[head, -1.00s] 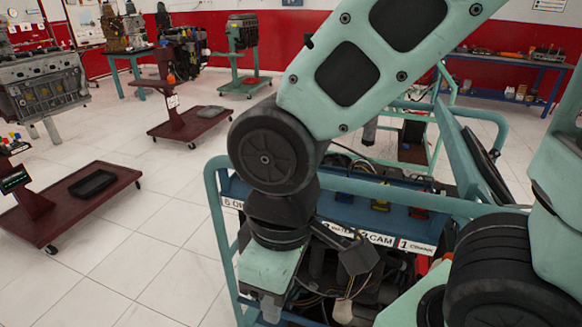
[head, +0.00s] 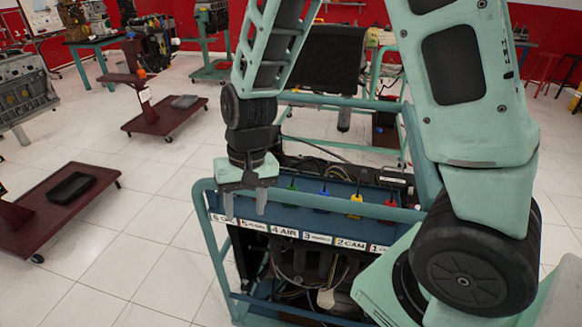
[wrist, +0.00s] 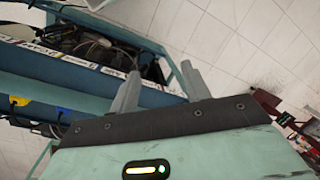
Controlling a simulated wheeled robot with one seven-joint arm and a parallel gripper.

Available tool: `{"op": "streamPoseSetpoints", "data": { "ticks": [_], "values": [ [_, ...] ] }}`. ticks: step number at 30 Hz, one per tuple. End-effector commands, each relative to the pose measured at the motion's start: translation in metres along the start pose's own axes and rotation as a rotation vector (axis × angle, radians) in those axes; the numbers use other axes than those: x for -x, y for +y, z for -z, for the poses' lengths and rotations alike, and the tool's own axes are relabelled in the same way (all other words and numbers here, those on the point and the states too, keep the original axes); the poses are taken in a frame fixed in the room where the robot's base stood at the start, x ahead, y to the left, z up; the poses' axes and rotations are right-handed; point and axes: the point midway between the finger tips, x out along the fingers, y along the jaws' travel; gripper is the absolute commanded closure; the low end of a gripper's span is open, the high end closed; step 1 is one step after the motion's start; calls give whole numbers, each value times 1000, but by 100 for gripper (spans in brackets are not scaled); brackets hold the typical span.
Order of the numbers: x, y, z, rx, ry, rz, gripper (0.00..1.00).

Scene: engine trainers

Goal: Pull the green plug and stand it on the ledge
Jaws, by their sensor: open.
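The green plug (head: 292,184) stands in the blue ledge (head: 310,206) of the engine trainer, left of the blue plug (head: 324,190). My gripper (head: 245,203) is open and empty, fingers pointing down, over the left end of the ledge and left of the green plug. In the wrist view the two fingers (wrist: 160,88) are spread, with nothing between them. I cannot make out the green plug in the wrist view; the gripper body covers part of the ledge there.
A yellow plug (head: 356,198) and a red plug (head: 390,203) stand further right on the ledge. Numbered white labels (head: 285,232) run along its front. A teal tube rail (head: 400,213) surrounds the trainer. Dark red carts (head: 60,205) stand left on open tiled floor.

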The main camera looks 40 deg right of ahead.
Motion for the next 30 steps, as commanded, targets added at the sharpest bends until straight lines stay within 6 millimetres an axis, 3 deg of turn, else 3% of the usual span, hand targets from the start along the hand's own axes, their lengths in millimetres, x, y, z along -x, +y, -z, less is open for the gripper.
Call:
{"op": "streamPoseSetpoints", "data": {
  "ticks": [1,4,9,12,17,30],
  "values": [
    [20,19,24,-128,7,-14,53],
    [21,58,60,-322,36,-41,53],
    [21,113,93,-536,79,-88,53],
    [20,135,104,-611,98,-110,53],
    [18,150,110,-662,111,-124,53],
    [13,151,110,-660,112,-123,53]
  ]
}}
